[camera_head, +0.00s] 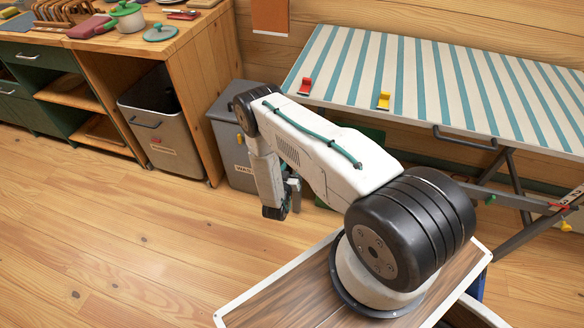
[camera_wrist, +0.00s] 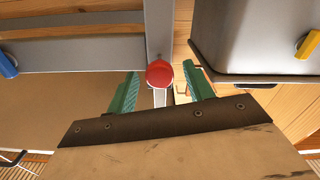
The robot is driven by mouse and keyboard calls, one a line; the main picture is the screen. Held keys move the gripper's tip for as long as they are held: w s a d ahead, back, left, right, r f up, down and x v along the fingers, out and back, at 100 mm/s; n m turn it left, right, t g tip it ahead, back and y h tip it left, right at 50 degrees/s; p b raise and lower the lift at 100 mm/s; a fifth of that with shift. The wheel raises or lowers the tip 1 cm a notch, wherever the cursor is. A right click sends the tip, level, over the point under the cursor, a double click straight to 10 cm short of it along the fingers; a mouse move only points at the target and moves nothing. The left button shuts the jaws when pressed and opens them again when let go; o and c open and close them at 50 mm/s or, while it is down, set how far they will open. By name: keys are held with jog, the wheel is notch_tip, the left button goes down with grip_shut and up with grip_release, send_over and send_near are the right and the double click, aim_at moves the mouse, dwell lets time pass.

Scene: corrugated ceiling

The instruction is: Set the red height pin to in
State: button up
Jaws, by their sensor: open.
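A round red knob (camera_wrist: 160,74), which looks like the red height pin, shows in the wrist view in front of a grey upright and crossbar (camera_wrist: 90,55). A short pale piece (camera_wrist: 160,98) shows just below it. How far the pin sticks out cannot be told. My gripper (camera_wrist: 162,82) is open, with one green finger on each side of the knob and visible gaps in the picture. In the head view my gripper (camera_head: 284,198) points down beyond my arm, and the knob cannot be made out there.
A grey bin (camera_wrist: 245,40) with a yellow knob (camera_wrist: 308,44) is close on the right in the wrist view; a blue knob (camera_wrist: 8,64) is at the left. In the head view, a striped board (camera_head: 440,80) stands behind my arm. The wooden floor (camera_head: 120,250) at left is clear.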

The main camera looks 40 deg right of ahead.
grip_shut()
jog(key=shift+x, duration=1.45)
grip_release()
jog(key=v, duration=0.7)
jog(key=shift+s+a, duration=0.2)
jog(key=shift+a, duration=0.1)
